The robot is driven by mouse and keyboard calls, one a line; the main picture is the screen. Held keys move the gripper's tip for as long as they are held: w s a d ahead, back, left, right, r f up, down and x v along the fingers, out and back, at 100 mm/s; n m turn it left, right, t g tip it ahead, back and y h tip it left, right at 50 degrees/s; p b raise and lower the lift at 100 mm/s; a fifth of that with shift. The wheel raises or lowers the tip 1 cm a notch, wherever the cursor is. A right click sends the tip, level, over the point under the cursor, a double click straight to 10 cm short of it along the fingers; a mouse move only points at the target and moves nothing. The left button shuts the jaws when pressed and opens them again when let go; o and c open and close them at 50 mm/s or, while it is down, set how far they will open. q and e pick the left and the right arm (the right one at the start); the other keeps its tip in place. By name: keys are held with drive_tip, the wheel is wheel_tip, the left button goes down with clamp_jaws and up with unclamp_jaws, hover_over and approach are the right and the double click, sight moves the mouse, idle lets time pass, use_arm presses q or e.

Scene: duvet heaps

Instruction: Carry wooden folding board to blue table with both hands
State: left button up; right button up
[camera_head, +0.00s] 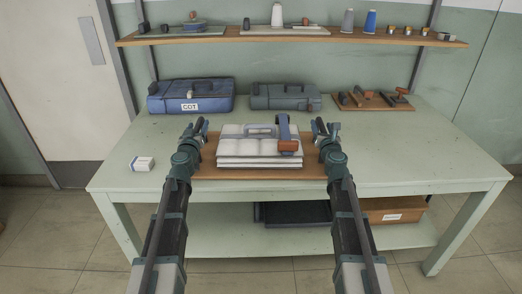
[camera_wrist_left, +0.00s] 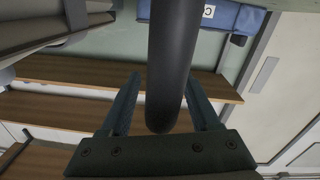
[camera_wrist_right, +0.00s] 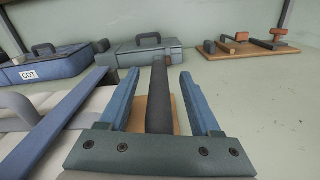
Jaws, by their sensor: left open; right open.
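The wooden folding board (camera_head: 208,168) lies flat on the pale green table (camera_head: 420,165). A folded white padded stack (camera_head: 250,149) sits on it, with a grey handle, a blue strap and a brown block. My left gripper (camera_head: 201,126) is open at the board's left end, and my right gripper (camera_head: 324,128) is open at its right end. A dark bar (camera_wrist_left: 172,60) lies between the left fingers, and another dark bar (camera_wrist_right: 159,100) lies between the right fingers. I cannot tell whether these bars belong to the board. The board (camera_wrist_right: 139,112) shows partly behind the right fingers.
A blue case (camera_head: 190,95) marked COT, a grey-blue case (camera_head: 285,96) and a wooden tool board (camera_head: 372,103) stand along the back. A small white box (camera_head: 141,163) lies at left. A wall shelf (camera_head: 290,39) hangs above. The tabletop's right side is clear.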

use_arm(q)
drive_tip(key=shift+c, duration=0.3)
use_arm(e)
drive_tip(key=shift+c, duration=0.2)
use_arm(q)
clamp_jaws()
use_arm(e)
clamp_jaws()
idle(0.7)
